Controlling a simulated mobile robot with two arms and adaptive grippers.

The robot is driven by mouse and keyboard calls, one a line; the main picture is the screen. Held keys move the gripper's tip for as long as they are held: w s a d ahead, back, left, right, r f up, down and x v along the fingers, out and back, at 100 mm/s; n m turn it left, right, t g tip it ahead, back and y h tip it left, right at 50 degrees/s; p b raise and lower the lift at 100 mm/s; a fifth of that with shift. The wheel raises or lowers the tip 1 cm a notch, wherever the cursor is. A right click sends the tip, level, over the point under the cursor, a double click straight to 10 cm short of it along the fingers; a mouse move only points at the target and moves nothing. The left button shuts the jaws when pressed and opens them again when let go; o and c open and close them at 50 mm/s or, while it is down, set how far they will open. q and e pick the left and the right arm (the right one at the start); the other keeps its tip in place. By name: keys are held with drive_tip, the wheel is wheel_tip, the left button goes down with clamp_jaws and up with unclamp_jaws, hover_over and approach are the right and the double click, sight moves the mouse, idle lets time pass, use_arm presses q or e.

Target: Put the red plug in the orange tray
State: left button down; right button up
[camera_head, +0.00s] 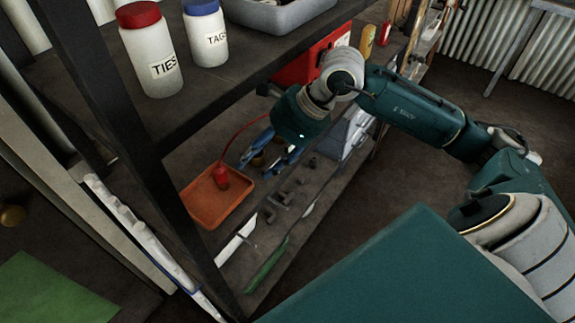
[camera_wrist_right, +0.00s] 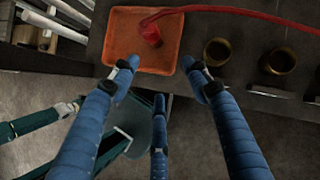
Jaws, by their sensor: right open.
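The red plug (camera_head: 221,178) lies inside the orange tray (camera_head: 203,205) on the lower shelf, with its red cable running up and back over the tray's far edge. The right wrist view also shows the plug (camera_wrist_right: 152,36) in the tray (camera_wrist_right: 121,38). My right gripper (camera_head: 265,158) is open and empty, above the shelf to the right of the tray. In the right wrist view its blue fingers (camera_wrist_right: 160,82) are spread at the tray's near edge, apart from the plug. My left gripper is not in view.
White jars labelled TIES (camera_head: 150,55) and TAGS (camera_head: 207,38) stand on the upper shelf beside a grey bin (camera_head: 275,14). A dark post (camera_head: 150,190) rises left of the tray. Small metal parts (camera_head: 285,192) lie right of it. Two brass-coloured cups (camera_wrist_right: 217,51) show near the fingers.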

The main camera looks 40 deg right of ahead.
drive_tip(key=s+d+b, duration=0.4)
drive_tip(key=d, duration=0.1)
drive_tip(key=shift+b, duration=0.4)
drive_tip(key=shift+s, duration=0.1)
idle(0.4)
